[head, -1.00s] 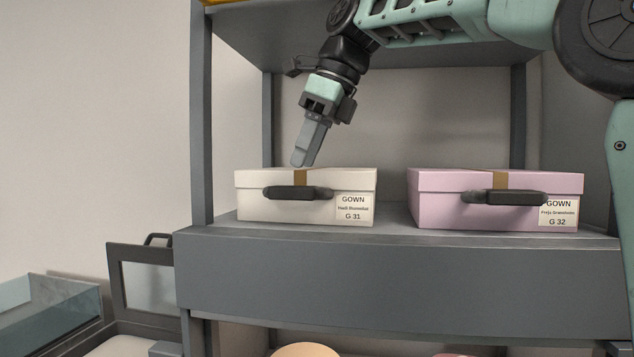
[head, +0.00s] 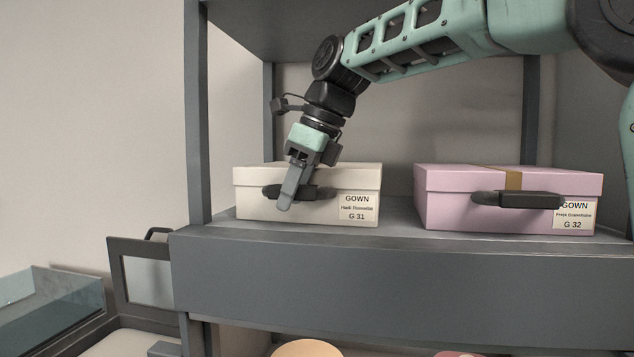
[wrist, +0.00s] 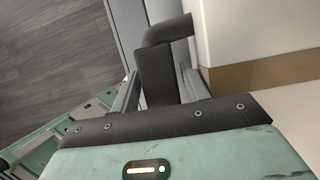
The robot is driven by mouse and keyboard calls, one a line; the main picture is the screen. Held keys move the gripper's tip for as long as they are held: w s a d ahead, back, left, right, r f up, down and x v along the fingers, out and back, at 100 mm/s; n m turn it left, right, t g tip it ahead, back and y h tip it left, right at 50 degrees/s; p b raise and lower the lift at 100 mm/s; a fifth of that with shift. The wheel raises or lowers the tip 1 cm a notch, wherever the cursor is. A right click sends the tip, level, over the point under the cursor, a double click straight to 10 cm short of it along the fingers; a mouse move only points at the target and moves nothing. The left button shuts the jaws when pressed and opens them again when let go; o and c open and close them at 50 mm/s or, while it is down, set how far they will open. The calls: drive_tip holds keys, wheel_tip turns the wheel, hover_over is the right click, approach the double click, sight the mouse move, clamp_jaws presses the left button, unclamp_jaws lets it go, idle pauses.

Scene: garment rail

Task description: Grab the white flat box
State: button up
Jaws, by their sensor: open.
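The white flat box (head: 352,180) stands on the grey shelf at the left, with a black front handle (head: 322,193) and a label reading GOWN, G 31. My gripper (head: 285,205) points down in front of the box, overlapping the handle's left part in the head view. In the wrist view the dark handle (wrist: 158,70) shows between my two grey fingers, with the pale box (wrist: 250,35) and its tan band to the right. The fingers stand apart, one on each side of the handle; I cannot tell whether they touch it.
A pink box (head: 450,190) with a black handle, labelled G 32, stands to the right on the same shelf (head: 400,275), with a gap between the boxes. A grey upright (head: 197,110) rises left of the white box. A glass-sided case (head: 50,300) is at lower left.

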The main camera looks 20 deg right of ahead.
drive_tip(key=shift+c, duration=0.3)
clamp_jaws()
drive_tip(key=shift+r, duration=0.1)
